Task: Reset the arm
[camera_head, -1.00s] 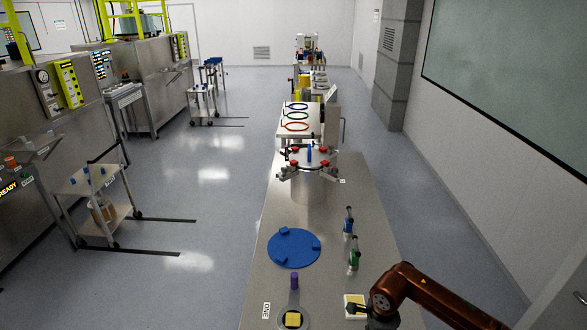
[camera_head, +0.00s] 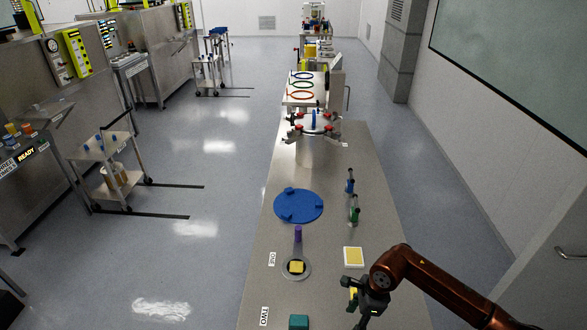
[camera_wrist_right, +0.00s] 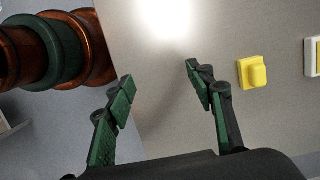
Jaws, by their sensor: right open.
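My right arm comes in from the lower right in the head view. Its gripper (camera_head: 368,302) is over the near right part of the steel table (camera_head: 345,190). In the right wrist view the right gripper (camera_wrist_right: 160,78) has its two green-padded fingers spread wide, with nothing between them. A yellow block (camera_wrist_right: 252,72) lies on the table to the right of the fingers, apart from them. In the head view something yellow (camera_head: 353,295) shows beside the gripper, partly hidden by it. My left arm and gripper are not in view.
A vessel (camera_head: 313,125) stands farther back.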

